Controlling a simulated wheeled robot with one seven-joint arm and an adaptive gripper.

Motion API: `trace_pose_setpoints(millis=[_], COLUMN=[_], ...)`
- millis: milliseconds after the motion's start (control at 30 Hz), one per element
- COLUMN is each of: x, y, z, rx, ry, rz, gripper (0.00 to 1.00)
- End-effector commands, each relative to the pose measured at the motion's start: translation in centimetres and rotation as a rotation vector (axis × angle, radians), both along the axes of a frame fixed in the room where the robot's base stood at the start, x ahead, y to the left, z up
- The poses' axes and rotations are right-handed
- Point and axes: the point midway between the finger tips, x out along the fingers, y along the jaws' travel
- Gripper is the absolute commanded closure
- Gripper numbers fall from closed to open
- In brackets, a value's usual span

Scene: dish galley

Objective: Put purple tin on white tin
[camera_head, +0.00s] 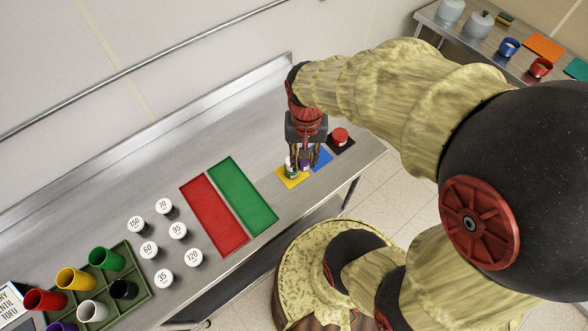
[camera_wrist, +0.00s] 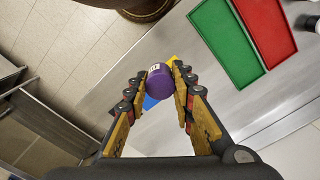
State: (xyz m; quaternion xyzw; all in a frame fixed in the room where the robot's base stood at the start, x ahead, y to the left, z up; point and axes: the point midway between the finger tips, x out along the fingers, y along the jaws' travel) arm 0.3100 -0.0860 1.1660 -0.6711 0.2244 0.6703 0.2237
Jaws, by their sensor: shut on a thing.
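The purple tin (camera_wrist: 160,84) is between the two fingers of my gripper (camera_wrist: 159,77) in the wrist view, and the gripper is shut on it. In the head view the purple tin (camera_head: 306,161) is partly hidden by the fingers of my gripper (camera_head: 304,158). A small whitish tin (camera_head: 290,168) with some green on it stands on the yellow mat (camera_head: 291,181), just left of the purple tin. The fingers partly cover it. I cannot tell whether the two tins touch. The whitish tin is not clearly visible in the wrist view.
A blue mat (camera_head: 323,157) lies right of the yellow mat, and a red tin (camera_head: 340,136) stands on a black mat (camera_head: 345,149). A red tray (camera_head: 213,216) and a green tray (camera_head: 243,196) lie left. Several white numbered discs (camera_head: 178,231) and a cup rack (camera_head: 130,298) are farther left.

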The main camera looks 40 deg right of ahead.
Motion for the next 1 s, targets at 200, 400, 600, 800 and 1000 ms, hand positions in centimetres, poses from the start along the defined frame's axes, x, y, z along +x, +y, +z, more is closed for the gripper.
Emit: trace_pose_setpoints(millis=[200,400,600,800,1000], x=[-2.5,-0.8,3.1,6.7,9.2], y=[0.8,0.2,-1.0,-2.1,-2.9], z=[-0.3,-1.3,-3.1,-5.3,-8.5], rx=[0.0,0.001,0.002,0.002,0.001], ry=[0.0,0.006,0.005,0.007,0.004], rz=[-0.165,-0.198,-0.197,-0.197,-0.196], gripper=[1.0,1.0,1.0,1.0,1.0])
